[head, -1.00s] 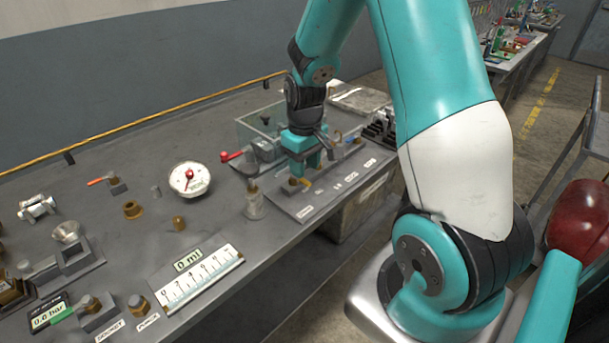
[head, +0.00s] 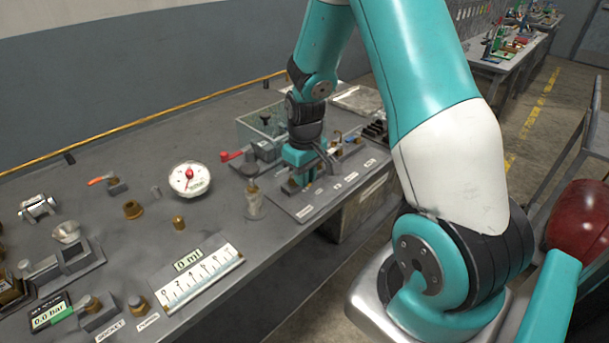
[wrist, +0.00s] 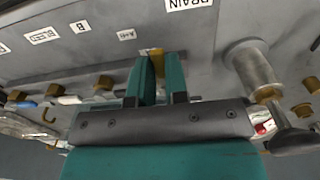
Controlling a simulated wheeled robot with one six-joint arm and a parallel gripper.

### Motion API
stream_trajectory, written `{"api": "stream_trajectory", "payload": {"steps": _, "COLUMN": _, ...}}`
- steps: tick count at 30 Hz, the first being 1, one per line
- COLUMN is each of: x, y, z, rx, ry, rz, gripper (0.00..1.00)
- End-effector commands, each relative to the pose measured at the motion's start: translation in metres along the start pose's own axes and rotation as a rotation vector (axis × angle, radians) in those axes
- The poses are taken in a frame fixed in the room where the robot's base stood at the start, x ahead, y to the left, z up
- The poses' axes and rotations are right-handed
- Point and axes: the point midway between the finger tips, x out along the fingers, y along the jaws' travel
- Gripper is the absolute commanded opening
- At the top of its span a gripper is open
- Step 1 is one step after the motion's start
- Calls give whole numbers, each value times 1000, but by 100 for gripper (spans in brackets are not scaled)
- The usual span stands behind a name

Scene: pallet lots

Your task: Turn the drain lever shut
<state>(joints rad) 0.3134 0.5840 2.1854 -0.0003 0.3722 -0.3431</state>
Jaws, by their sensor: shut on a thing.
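My gripper (head: 297,178) points down at the right-hand panel in the head view. In the wrist view its two teal fingers (wrist: 160,75) are closed on a small brass piece, which I take to be the drain lever (wrist: 156,55). Only a little of the lever shows between the fingertips; the rest is hidden, so I cannot tell its angle. The DRAIN label (wrist: 188,4) is just beyond the fingers at the top of the wrist view.
A clear cylinder with a dark top (head: 254,202) stands just left of the panel (head: 300,213). A red-handled valve (head: 231,155) and a glass tank (head: 262,127) are behind. A round gauge (head: 198,184) lies further left. Other brass fittings (wrist: 103,83) line the panel.

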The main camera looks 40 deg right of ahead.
Motion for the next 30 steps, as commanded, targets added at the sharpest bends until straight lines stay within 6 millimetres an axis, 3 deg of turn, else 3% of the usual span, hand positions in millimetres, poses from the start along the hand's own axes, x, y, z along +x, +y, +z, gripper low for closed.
{"api": "stream_trajectory", "payload": {"steps": 11, "x": -1, "y": -6, "z": -1, "rx": 147, "ry": -1, "rz": 0, "gripper": 0}}
{"api": "stream_trajectory", "payload": {"steps": 30, "x": -1, "y": -27, "z": -11, "rx": 738, "ry": 2, "rz": 0, "gripper": 0}}
